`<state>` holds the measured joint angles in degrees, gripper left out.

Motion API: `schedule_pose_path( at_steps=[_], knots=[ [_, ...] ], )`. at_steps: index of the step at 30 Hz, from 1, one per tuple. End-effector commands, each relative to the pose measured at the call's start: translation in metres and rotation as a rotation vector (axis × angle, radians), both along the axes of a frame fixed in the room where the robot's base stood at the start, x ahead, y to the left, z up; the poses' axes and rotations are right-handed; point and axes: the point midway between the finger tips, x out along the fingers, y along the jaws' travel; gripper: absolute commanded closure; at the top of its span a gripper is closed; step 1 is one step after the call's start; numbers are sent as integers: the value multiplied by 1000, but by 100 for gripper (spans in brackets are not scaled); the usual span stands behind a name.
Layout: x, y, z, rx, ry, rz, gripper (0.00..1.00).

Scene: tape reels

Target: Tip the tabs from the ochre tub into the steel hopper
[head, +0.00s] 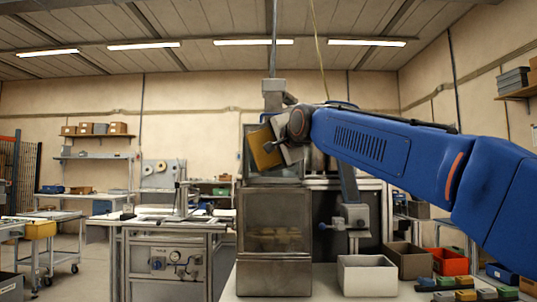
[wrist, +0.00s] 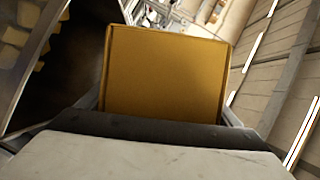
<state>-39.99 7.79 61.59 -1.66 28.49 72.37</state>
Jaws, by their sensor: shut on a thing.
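The ochre tub (head: 264,147) is tilted steeply in the head view, above the steel hopper (head: 273,196). My gripper (head: 286,149) is shut on the tub from its right side. In the wrist view the tub's flat ochre wall (wrist: 165,75) fills the middle, beyond the gripper (wrist: 155,133). The tub's inside is hidden, so I cannot tell whether tabs are still in it. Pale yellow tabs (head: 275,239) lie behind the hopper's dark window. Some tabs (wrist: 15,36) also show at the left of the wrist view, beside a metal edge.
A light open bin (head: 367,275) stands on the bench right of the hopper, with a brown bin (head: 408,260) and an orange bin (head: 447,262) behind it. Several small coloured blocks (head: 466,288) lie at the front right. A metal bench (head: 170,262) stands left.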

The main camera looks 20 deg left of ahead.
Motion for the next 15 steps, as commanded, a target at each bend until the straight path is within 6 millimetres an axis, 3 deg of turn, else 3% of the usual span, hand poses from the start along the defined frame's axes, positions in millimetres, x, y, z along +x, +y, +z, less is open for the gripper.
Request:
schedule_pose_path(
  at_steps=[15],
  knots=[
    [0, 2, 20, -661, -216, 1, 46]
  ],
)
